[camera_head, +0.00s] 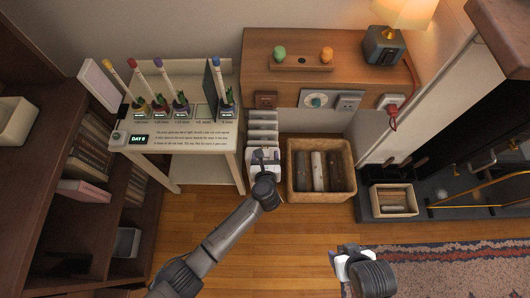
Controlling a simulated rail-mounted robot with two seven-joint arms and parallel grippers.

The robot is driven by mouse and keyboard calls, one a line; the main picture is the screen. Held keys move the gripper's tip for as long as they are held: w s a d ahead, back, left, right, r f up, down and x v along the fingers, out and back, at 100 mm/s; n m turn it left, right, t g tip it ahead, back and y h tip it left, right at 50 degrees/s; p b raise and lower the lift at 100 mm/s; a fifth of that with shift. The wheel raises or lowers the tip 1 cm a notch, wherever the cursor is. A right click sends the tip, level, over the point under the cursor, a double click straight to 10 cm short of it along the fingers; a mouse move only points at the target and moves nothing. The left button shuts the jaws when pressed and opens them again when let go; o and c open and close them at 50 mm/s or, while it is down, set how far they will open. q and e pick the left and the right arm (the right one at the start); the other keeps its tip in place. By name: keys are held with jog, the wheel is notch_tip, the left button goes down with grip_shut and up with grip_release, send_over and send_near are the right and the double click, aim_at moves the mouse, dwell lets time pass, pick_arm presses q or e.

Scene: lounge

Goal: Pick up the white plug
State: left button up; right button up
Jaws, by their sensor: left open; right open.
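I cannot clearly pick out a white plug. A white socket plate (391,101) is on the right of the wooden cabinet's front, with a red plug and cord (393,118) at it. My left gripper (264,155) is open in front of the white slatted rack, left of the wicker basket, and its fingers cover part of what lies behind. I see nothing held in it. My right gripper (349,252) is open and empty over the floor at the lower right, by the rug's edge.
A wooden cabinet (265,70) carries a lamp (384,46) and a tray with green and orange objects. A wicker basket (299,190) holds logs. A white stand (205,165) with potted plants is at left. Bookshelves and a fireplace flank open floor (280,250).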

pick_arm(q)
jog(key=shift+w+f, duration=0.25)
jog(key=shift+w, duration=0.35)
pick_arm(e)
jog(key=shift+f, duration=0.3)
